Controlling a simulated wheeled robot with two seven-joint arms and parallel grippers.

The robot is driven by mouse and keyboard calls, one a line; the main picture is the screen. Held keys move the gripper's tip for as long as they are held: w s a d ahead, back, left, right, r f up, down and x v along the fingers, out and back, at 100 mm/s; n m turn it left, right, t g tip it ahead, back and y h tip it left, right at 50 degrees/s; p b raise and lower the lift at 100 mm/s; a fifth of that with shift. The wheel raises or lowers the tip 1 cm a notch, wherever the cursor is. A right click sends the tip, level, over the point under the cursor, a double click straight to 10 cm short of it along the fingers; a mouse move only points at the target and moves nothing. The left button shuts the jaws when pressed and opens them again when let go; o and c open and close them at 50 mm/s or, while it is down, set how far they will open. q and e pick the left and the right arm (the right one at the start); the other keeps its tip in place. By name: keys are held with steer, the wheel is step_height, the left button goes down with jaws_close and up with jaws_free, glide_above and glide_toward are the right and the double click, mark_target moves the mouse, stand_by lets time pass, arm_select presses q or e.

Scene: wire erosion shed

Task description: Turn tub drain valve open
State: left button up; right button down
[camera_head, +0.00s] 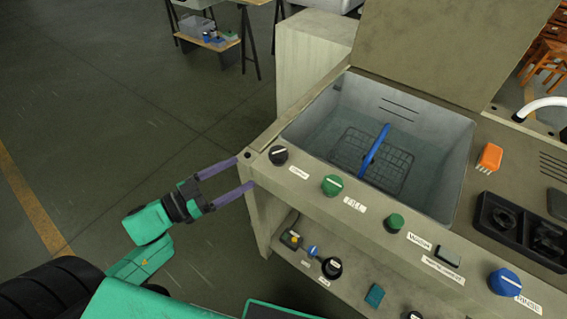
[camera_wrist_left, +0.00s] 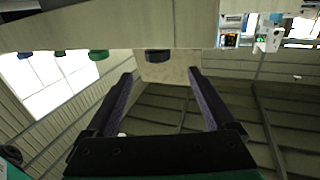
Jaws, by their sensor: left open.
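My left gripper (camera_head: 245,173) is open and empty, with its two purple fingers spread at the left front corner of the tub bench (camera_head: 383,236). A black knob (camera_head: 278,155) with a white line sits on the panel just beyond the fingertips. In the left wrist view the black knob (camera_wrist_left: 158,56) lies ahead, between and beyond the fingers, apart from them. The tub (camera_head: 450,160) holds a wire basket (camera_head: 372,160) with a blue handle. The labels are too small to tell which control is the drain valve. My right gripper is out of view.
Green knobs (camera_head: 332,185) and (camera_head: 394,223) and a blue knob (camera_head: 504,281) line the panel. A lower shelf holds a black knob (camera_head: 331,267) and a small blue control (camera_head: 312,251). An orange block (camera_head: 489,157) lies right of the tub. Floor left of the bench is clear.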

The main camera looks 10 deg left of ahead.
mark_target(286, 150)
arm_select(q)
steer(key=x, duration=0.7)
steer(key=p+x, duration=0.1)
steer(key=x, duration=0.6)
steer(key=shift+w+d+r, duration=0.1)
steer(key=shift+d+r, duration=0.1)
steer(key=shift+d, duration=0.25)
steer(key=shift+p, duration=0.3)
steer(key=c, duration=1.4)
